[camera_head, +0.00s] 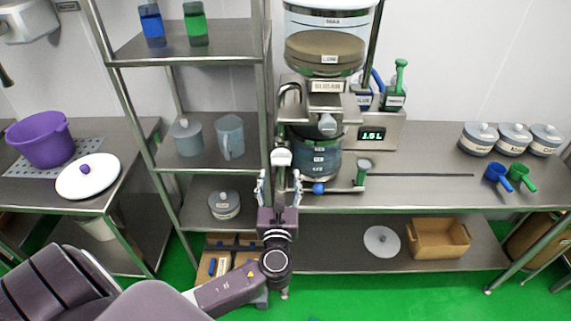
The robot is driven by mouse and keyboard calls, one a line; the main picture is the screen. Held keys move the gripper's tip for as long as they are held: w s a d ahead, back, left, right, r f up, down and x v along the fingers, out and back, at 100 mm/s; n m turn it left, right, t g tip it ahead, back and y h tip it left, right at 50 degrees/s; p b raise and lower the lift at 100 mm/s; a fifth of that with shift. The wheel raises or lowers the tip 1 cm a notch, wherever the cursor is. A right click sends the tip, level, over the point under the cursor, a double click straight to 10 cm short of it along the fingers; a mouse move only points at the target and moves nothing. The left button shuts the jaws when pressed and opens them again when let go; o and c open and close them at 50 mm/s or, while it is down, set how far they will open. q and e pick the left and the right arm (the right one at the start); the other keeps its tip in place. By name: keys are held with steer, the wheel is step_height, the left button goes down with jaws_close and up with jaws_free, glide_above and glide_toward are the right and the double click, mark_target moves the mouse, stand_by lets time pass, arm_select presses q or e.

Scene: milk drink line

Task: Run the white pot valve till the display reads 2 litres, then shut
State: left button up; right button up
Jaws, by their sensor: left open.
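The white valve handle (281,157) shows at the left of the clear pot (318,162), which stands under the dispenser. The display (372,135) is lit with green digits that look like 1.5 L, though they are small. My left gripper (280,183) is open just below the white handle, its fingers pointing up to either side of it. I cannot tell whether a finger touches the handle. My right gripper is not in view.
A metal shelf rack (170,165) stands close on the left. Lidded canisters (513,138) and blue and green scoops (497,175) lie far right.

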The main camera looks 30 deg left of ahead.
mark_target(281, 164)
arm_select(q)
steer(key=p+x, duration=0.1)
steer(key=x, duration=0.3)
steer(key=shift+w, duration=0.15)
steer(key=shift+w+a, duration=0.3)
steer(key=shift+w, duration=0.2)
steer(key=shift+w+a+f, duration=0.1)
steer(key=shift+w+a, duration=0.05)
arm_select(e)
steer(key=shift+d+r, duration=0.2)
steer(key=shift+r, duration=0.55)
arm_select(q)
steer(key=c, duration=1.2)
steer(key=shift+o, duration=0.2)
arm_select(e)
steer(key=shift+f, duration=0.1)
